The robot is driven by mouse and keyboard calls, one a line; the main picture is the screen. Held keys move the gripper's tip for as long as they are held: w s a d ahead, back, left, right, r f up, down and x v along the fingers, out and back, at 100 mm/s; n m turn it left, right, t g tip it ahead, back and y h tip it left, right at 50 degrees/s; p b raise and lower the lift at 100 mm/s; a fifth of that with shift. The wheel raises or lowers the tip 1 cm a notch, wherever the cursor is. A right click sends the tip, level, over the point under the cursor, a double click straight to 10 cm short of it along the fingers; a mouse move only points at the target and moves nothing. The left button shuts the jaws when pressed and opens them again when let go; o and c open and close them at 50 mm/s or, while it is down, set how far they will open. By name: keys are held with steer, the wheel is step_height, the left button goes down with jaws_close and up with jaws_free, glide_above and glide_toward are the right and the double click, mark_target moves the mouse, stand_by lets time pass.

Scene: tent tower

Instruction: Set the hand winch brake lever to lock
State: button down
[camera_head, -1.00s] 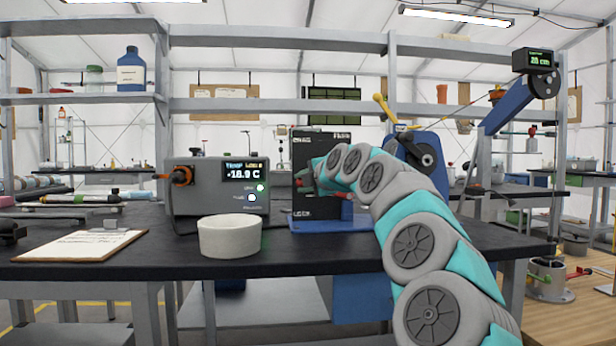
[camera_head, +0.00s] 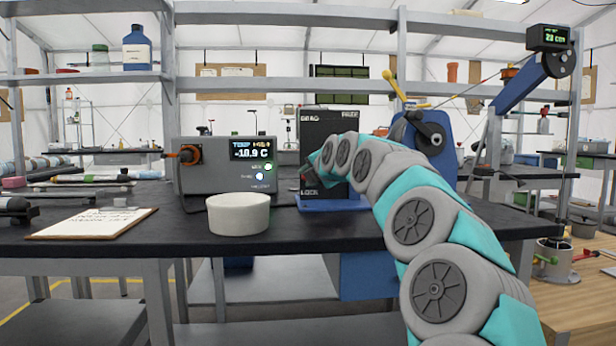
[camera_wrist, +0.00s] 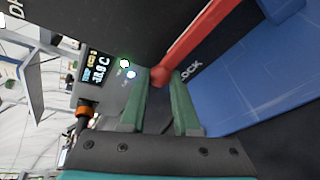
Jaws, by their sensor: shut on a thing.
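The brake lever (camera_wrist: 195,48) is a red bar with a rounded end. In the wrist view that end sits between the green fingertips of my gripper (camera_wrist: 160,80), which is shut on it. The white word LOCK (camera_wrist: 191,71) is printed on the dark plate right beside the lever's end. In the head view the black brake panel (camera_head: 322,122) stands upright with DRAG at top left, FREE at top right and LOCK at lower left. My arm reaches across its front, hiding most of the lever. The blue winch drum housing (camera_head: 440,165) with a yellow-handled crank stands behind my arm.
A grey temperature box (camera_head: 208,178) with a lit display stands left of the panel. A white round tub (camera_head: 239,214) sits in front of it, and a clipboard (camera_head: 92,223) lies at the left. The black bench top (camera_head: 300,236) is clear near its front edge.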

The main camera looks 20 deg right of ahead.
steer(key=c, duration=0.6)
jaws_free()
steer(key=shift+f, duration=0.15)
steer(key=shift+c, duration=0.2)
steer(key=v, duration=0.6)
steer(key=shift+s+r, duration=0.25)
steer(key=shift+s, duration=0.6)
steer(key=shift+r, duration=0.15)
